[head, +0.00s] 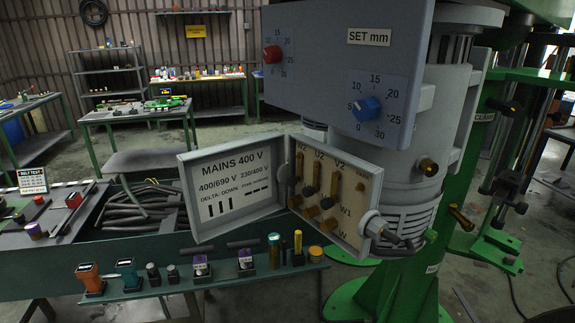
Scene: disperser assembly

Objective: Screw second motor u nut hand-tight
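The open motor terminal box (372,222) is on the grey motor housing, right of the picture's middle. Inside are brass-coloured link bars (334,184) and several studs or nuts. Dark round pieces (309,191) sit on some of them. Labels read W2, U2, V2 along the top and W1 and W at lower right. Which piece is the second U nut is too small to tell. The lid (232,190) hangs open to the left with a "MAINS 400 V" plate. Neither gripper shows.
A grey control box (345,70) with red and blue knobs overhangs the terminal box. A narrow shelf (215,281) in front holds tools and small parts. Left of it are a cable bin (140,212) and a bench with a "BELT TEST" sign (32,181). A green stand (405,290) supports the motor.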

